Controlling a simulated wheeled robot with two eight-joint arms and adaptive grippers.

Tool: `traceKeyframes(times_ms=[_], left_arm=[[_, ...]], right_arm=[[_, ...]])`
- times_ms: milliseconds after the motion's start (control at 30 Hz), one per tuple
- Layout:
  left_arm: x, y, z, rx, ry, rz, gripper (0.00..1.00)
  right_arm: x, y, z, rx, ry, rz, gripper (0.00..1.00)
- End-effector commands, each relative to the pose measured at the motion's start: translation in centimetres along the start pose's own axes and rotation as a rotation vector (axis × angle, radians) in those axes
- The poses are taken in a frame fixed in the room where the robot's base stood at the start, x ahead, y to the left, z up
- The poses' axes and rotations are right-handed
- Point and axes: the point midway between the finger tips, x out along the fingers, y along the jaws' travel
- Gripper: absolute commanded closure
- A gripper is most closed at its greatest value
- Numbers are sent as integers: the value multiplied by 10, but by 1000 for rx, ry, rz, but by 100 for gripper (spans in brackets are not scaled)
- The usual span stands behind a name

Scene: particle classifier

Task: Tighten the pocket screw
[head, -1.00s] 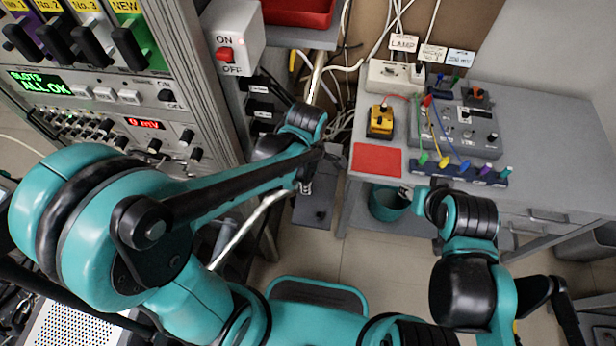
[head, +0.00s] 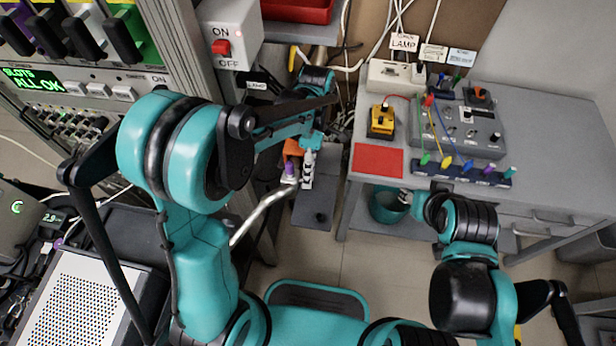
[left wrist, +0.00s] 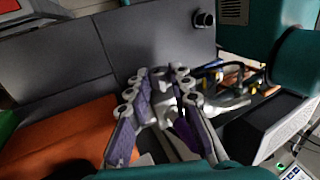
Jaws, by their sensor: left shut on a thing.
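My left gripper (head: 299,181) is low between the instrument rack and the grey bench, near a bent metal pipe (head: 262,212). In the left wrist view its purple-padded fingers (left wrist: 160,82) come together at the middle of the picture. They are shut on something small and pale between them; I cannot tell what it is. I cannot make out the pocket screw in either view. My right gripper (head: 406,196) is by the front edge of the bench, above a teal bin (head: 388,208); its fingers are too small to judge.
An orange thing (left wrist: 62,138) lies left of the left fingers in the wrist view, with a dark panel (left wrist: 60,65) beyond. The bench holds a red mat (head: 378,160), a yellow box (head: 382,121) and a wired grey box (head: 465,128). An ON/OFF switch box (head: 228,35) stands left.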

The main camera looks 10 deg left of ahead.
Motion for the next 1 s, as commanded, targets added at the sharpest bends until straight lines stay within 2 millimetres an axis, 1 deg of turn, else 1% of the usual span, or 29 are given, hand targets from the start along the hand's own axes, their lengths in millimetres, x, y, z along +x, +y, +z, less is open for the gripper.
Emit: traceKeyframes(times_ms=[333,367,400,433,767,867,967,1000], left_arm=[[0,1,0,0,0,-18,100],[0,1,0,0,0,-18,77],[0,1,0,0,0,-18,66],[0,1,0,0,0,-18,59],[-1,0,0,0,0,-18,59],[-10,-4,0,0,0,-18,59],[-25,-11,0,0,0,-18,59],[-33,-14,0,0,0,-18,59]], right_arm=[[1,0,0,0,0,0,58],[1,0,0,0,0,0,58],[1,0,0,0,0,0,58],[1,0,0,0,0,0,58],[1,0,0,0,0,0,58],[1,0,0,0,0,0,58],[1,0,0,0,0,0,58],[1,0,0,0,0,0,58]])
